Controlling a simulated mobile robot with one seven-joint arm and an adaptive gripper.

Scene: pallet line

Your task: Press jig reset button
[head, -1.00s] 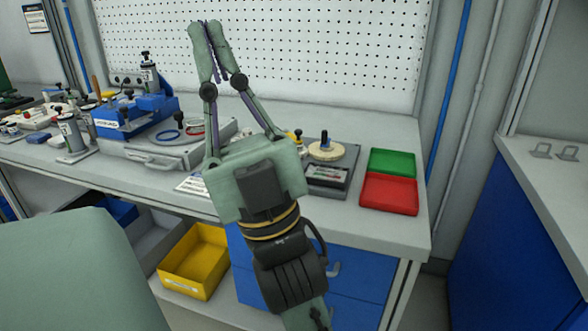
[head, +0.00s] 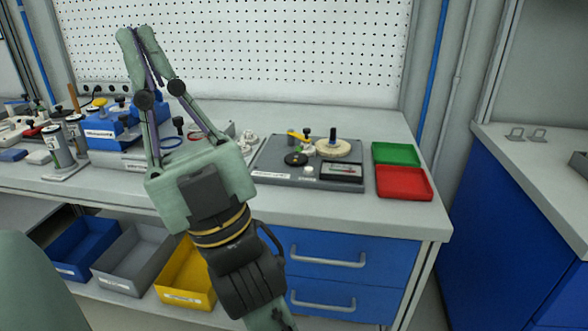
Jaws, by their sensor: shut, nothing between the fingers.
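A grey jig plate (head: 270,174) lies on the bench, right of centre. It carries a cream round disc (head: 334,149), a yellow part (head: 299,136), a black round knob (head: 296,159), a small white button-like piece (head: 308,170) and a dark panel with a small display (head: 342,171). I cannot tell which small piece is the reset button. My gripper (head: 137,36) is shut and empty. Its fingers point up in front of the pegboard, up and left of the jig plate and apart from it.
A green tray (head: 395,153) and a red tray (head: 404,183) sit right of the jig. A blue fixture (head: 105,135) and several small parts crowd the left. Blue drawers (head: 340,260) and yellow, grey and blue bins are below. Another bench (head: 545,180) stands at the right.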

